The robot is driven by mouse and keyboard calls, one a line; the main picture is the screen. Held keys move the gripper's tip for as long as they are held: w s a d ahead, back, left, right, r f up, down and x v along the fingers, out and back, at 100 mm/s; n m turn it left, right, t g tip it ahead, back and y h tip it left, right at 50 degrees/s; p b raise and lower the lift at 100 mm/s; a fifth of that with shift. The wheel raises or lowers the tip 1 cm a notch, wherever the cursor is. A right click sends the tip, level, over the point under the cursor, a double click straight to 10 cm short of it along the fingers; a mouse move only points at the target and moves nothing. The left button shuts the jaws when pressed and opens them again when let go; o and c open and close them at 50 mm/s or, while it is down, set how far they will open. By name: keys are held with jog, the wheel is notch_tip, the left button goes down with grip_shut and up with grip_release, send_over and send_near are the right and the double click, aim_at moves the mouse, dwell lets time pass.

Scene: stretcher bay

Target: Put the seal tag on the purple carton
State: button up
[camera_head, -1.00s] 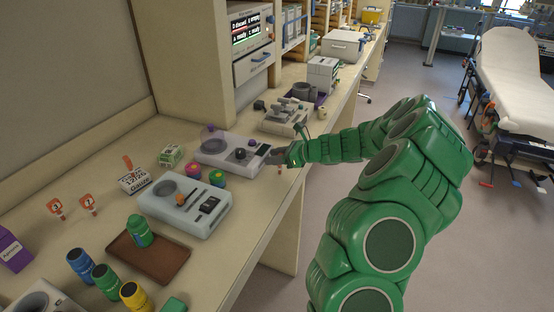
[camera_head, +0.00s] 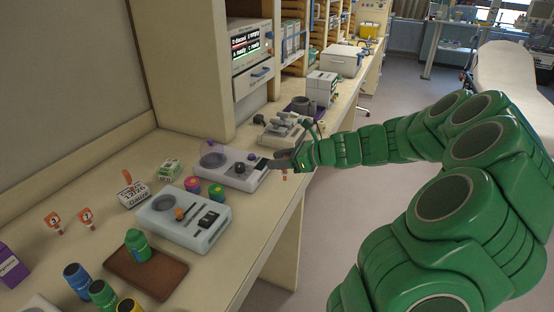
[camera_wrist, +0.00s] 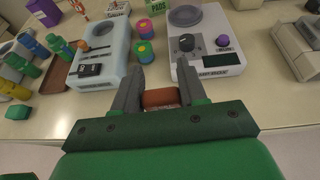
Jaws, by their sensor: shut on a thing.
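The purple carton (camera_head: 12,267) stands at the far left of the bench, cut off by the picture's edge. It also shows at the top left of the wrist view (camera_wrist: 46,10). My gripper (camera_head: 279,165) is at the bench's front edge, beside a white device with a dark knob, far right of the carton. In the wrist view my jaws (camera_wrist: 155,92) are shut on a small orange-red thing (camera_wrist: 161,97), which looks like the seal tag. Its orange end (camera_head: 285,177) shows below my gripper.
Two orange numbered tags (camera_head: 53,222) (camera_head: 86,217) stand near the carton. A brown tray (camera_head: 146,274) holds a green bottle (camera_head: 137,246). Several bottles stand in front. The white device (camera_head: 230,171), a paler one (camera_head: 184,218) and a gauze box (camera_head: 134,195) lie between.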

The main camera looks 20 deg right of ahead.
jog(key=shift+s+a+r, duration=0.15)
jog(key=shift+s+r, duration=0.25)
jog(key=shift+s, duration=0.45)
jog(key=shift+s+a+r, duration=0.2)
jog(key=shift+s+r, duration=0.15)
jog(key=shift+s, duration=0.45)
jog(key=shift+s+a+r, duration=0.15)
jog(key=shift+s+r, duration=0.25)
jog(key=shift+s, duration=0.45)
